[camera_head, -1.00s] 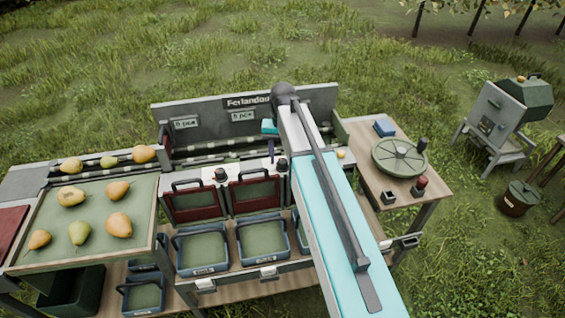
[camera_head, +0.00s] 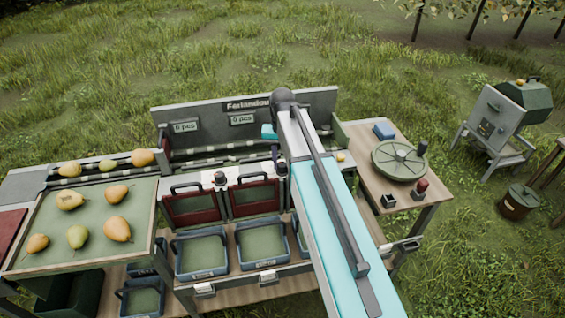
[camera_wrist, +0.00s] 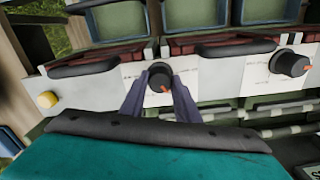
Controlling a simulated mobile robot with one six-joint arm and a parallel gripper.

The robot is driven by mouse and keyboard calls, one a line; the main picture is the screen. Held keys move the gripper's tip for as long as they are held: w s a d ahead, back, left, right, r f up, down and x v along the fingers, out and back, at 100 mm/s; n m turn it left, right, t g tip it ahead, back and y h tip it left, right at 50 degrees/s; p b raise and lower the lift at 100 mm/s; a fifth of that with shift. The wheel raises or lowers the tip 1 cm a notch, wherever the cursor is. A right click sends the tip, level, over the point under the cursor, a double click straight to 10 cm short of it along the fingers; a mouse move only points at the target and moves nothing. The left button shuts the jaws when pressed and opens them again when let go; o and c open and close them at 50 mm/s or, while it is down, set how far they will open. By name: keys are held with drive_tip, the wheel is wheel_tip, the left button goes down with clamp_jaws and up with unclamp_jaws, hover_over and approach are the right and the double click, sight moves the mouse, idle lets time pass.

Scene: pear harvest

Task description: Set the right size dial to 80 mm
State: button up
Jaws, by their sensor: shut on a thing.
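The right size dial (camera_wrist: 159,70) is a black knob with an orange pointer mark on a pale scale plate. In the wrist view it sits between the two dark fingers of my gripper (camera_wrist: 160,82), which is shut on it. The pointer faces the lower side of that picture, slightly right; the fingers cover part of the scale, and I cannot read its numbers. In the head view the right dial (camera_head: 282,169) is partly hidden by my gripper (camera_head: 276,158). The left size dial (camera_head: 220,178) stands free, and it also shows in the wrist view (camera_wrist: 291,63) with its orange mark.
A yellow button (camera_wrist: 47,99) is on the same panel. Red-framed flaps with black handles (camera_head: 253,193) flank the dials, above blue crates (camera_head: 262,262). A tray of pears (camera_head: 92,255) is at left; a side table (camera_head: 428,192) with a round green turntable is at right.

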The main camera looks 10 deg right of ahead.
drive_tip(key=m, duration=1.8)
drive_tip(key=shift+b, duration=0.3)
drive_tip(key=m, duration=0.5)
drive_tip(key=shift+m, duration=0.4)
drive_tip(key=o, duration=1)
drive_tip(key=shift+o, duration=0.2)
drive_tip(key=shift+r, duration=0.15)
